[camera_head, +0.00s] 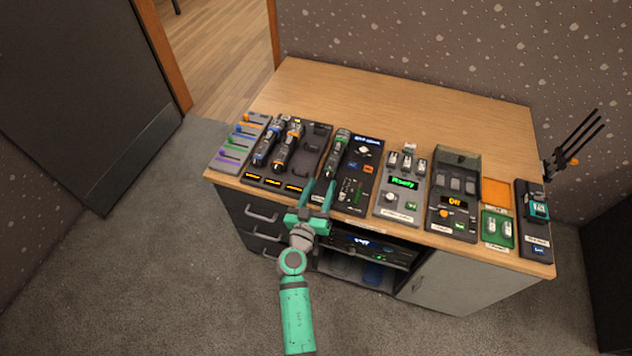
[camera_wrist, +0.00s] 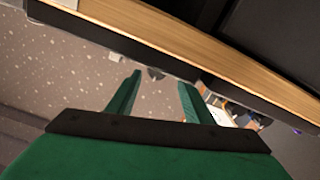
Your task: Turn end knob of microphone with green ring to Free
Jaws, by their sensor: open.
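The microphone with a green ring (camera_head: 341,140) lies on a dark panel near the desk's front edge, to the right of the microphone dock. My gripper (camera_head: 321,183) is open at the near end of this microphone, with its green fingers pointing towards the desk. I cannot tell whether they touch it. The end knob and its setting are too small to read. In the wrist view my gripper (camera_wrist: 157,84) is open, and a small dark piece (camera_wrist: 156,73) shows between and beyond the fingertips. I cannot tell what it is.
Blue-ringed (camera_head: 266,145) and orange-ringed (camera_head: 287,148) microphones lie in the dock (camera_head: 316,142) to the left. A fader panel (camera_head: 228,152) stands farther left. Several control boxes line the front to the right, including one reading Ready (camera_head: 403,183). The desk's back (camera_head: 400,100) is clear.

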